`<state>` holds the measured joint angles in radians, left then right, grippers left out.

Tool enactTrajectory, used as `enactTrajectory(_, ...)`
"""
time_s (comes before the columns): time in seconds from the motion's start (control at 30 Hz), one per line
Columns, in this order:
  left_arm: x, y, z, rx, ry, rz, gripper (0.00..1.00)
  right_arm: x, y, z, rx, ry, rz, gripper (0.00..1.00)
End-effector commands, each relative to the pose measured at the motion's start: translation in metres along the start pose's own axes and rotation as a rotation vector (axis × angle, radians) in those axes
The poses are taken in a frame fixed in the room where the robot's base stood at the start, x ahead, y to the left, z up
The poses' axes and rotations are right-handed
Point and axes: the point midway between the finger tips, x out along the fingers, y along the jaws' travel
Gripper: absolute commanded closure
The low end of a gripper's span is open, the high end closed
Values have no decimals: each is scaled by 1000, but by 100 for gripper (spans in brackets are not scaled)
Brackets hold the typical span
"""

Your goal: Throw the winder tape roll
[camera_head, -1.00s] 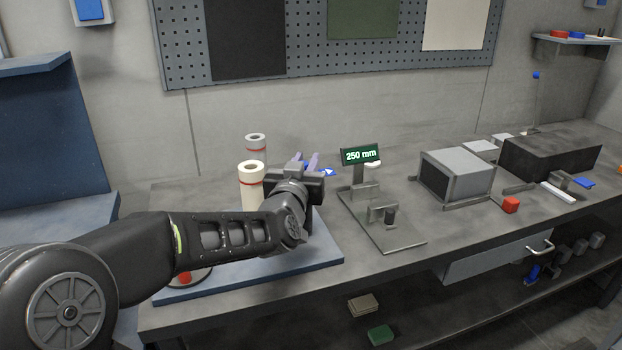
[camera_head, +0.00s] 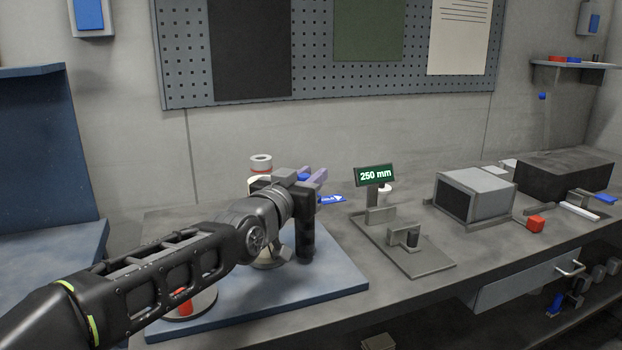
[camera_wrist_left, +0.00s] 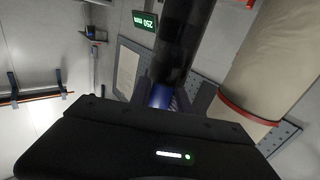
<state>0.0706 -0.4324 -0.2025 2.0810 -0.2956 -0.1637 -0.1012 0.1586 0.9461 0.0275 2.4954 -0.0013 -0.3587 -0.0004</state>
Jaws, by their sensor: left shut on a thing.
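My left gripper (camera_head: 311,178) is over the blue mat at the bench's left, its purple-tipped fingers pointing away toward the back. It is shut on a dark cylinder (camera_head: 306,244), apparently the tape roll. The cylinder is upright below the gripper; I cannot tell whether its lower end touches the mat. In the left wrist view the dark cylinder (camera_wrist_left: 180,45) rises in front of the black gripper body, with blue at its near end. The gripper hides much of it. My right gripper is not in view.
Pale red-banded rolls stand behind my left arm; one (camera_head: 261,162) shows, and a large one (camera_wrist_left: 270,65) is close in the wrist view. A "250 mm" sign (camera_head: 374,175) stands on a grey fixture to the right. A grey box (camera_head: 476,194) is farther right.

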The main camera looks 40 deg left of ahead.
Motion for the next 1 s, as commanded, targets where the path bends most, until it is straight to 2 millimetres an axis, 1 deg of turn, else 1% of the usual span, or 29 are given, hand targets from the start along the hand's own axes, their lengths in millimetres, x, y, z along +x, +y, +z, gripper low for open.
enactTrajectory(0.03,0,0,-1,-2,2,-1,77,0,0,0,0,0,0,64)
enactTrajectory(0.3,0,0,-1,0,2,0,56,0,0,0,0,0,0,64)
enactTrajectory(0.53,0,0,-1,0,2,0,56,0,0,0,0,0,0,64)
enactTrajectory(0.63,-4,0,-1,0,3,0,56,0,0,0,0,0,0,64)
enactTrajectory(0.77,-16,0,-2,-1,5,0,56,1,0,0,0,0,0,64)
enactTrajectory(1.0,-55,0,-1,-1,5,-1,56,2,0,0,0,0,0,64)
